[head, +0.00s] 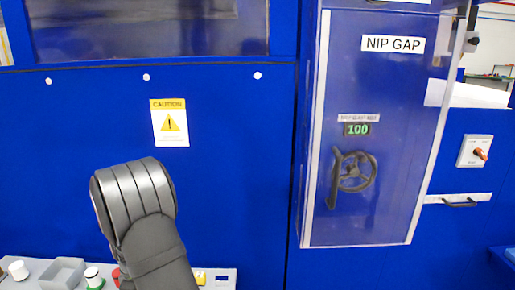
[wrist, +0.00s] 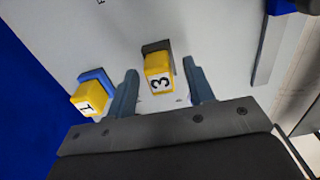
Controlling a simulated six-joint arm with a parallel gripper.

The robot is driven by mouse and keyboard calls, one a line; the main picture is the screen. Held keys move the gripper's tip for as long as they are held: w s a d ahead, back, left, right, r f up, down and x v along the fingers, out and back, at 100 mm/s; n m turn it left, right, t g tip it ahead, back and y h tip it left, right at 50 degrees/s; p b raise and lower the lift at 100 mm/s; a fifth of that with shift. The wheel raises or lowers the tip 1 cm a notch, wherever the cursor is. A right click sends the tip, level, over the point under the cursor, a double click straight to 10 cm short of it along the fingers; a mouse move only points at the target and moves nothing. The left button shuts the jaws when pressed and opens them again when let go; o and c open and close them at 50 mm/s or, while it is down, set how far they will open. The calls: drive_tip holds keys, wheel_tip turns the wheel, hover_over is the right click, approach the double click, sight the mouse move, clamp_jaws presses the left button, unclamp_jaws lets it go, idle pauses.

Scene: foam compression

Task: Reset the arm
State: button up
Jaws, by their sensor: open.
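My gripper (wrist: 160,70) is open in the wrist view, with one finger on each side of a yellow block marked 3 (wrist: 157,63). Gaps show between the block and both fingers, so it is not gripped. I cannot tell how far the fingertips are above the panel. A second yellow block, marked 1 (wrist: 84,102), with a blue piece behind it, lies left of the left finger. In the head view my dark arm rises at the bottom centre; its gripper is hidden there.
A light control panel (head: 220,284) with a grey tray (head: 63,273) and several knobs runs along the bottom. Behind it stands a blue machine wall with a caution sign (head: 170,123). At right, a clear NIP GAP cover (head: 400,150) encloses a handwheel (head: 353,172) and a display reading 100.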

wheel_tip(320, 180, up, 17)
wheel_tip(320, 180, down, 17)
drive_tip(key=shift+r, duration=0.1)
wheel_tip(320, 180, up, 7)
drive_tip(key=shift+r, duration=0.1)
drive_tip(key=shift+w+d+r, duration=0.15)
drive_tip(key=shift+w, duration=0.1)
drive_tip(key=shift+w+d+f, duration=0.35)
drive_tip(key=shift+w+d, duration=0.1)
drive_tip(key=shift+w, duration=0.25)
drive_tip(key=shift+w+d+f, duration=0.3)
drive_tip(key=shift+w+d, duration=0.15)
drive_tip(key=shift+w, duration=0.25)
